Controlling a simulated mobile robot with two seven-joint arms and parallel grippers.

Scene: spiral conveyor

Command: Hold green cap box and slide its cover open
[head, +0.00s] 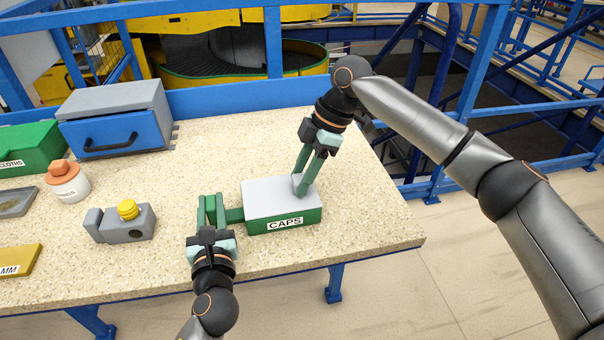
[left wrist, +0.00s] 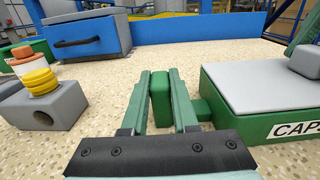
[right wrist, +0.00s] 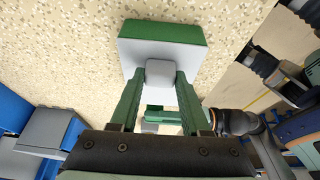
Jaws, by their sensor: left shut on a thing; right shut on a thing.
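The green cap box (head: 284,222), labelled CAPS, sits near the table's front edge. Its flat grey cover (head: 265,197) lies on top and appears to span the box in the head view. My left gripper (head: 212,205) is shut on the green side handle (left wrist: 160,98) at the box's left end. My right gripper (head: 304,184) reaches down from above and is shut on the grey knob (right wrist: 160,72) near the cover's right end. The knob is mostly hidden by the fingers in the head view. It also shows in the left wrist view (left wrist: 306,61).
Left of the box are a grey block with a yellow knob (head: 128,222), an orange-capped bottle (head: 68,183) and a blue-fronted drawer unit (head: 115,130). A green CLOTHS box (head: 30,146) stands far left. The table (head: 370,220) is clear right of the box.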

